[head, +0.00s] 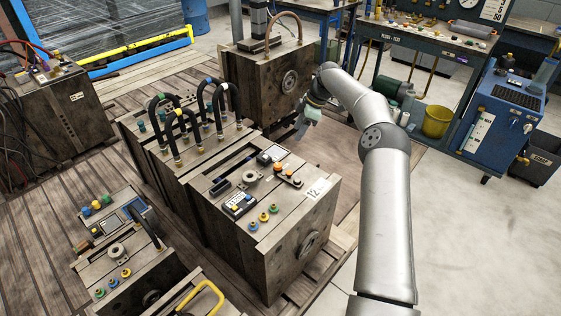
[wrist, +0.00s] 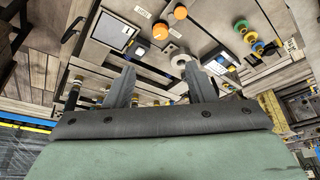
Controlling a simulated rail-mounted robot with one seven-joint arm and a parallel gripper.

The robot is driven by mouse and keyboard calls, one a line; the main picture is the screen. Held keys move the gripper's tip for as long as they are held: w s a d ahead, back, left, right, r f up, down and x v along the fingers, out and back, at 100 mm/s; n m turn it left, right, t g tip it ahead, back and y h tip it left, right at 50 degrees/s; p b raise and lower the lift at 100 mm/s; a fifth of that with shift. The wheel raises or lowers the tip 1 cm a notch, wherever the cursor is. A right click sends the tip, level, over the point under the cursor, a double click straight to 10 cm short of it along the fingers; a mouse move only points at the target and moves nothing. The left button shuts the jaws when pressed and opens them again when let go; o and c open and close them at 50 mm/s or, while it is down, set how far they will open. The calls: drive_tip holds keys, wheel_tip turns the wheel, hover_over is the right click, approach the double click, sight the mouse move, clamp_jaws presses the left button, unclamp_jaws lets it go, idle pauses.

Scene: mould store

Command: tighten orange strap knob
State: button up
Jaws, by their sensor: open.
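In the wrist view, the lower orange knob (wrist: 160,32) and the upper orange knob (wrist: 180,12) lie beyond the fingertips, above the middle of the picture. My gripper (head: 302,129) is behind and to the right of the block in the head view. In the wrist view my gripper (wrist: 159,69) has its two fingers spread with nothing between them. It is apart from both knobs.
The mould block (head: 272,237) also carries a metal ring (head: 251,177), a small display box (head: 238,205) and several coloured fittings. A taller mould block (head: 268,90) stands near my gripper. Open floor (head: 470,240) lies right.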

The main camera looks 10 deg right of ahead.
sight(279, 165)
drive_tip(key=x, duration=1.6)
drive_tip(key=shift+a+f, duration=0.15)
drive_tip(key=shift+f, duration=0.2)
drive_tip(key=shift+c, duration=0.3)
drive_tip(key=c, duration=0.9)
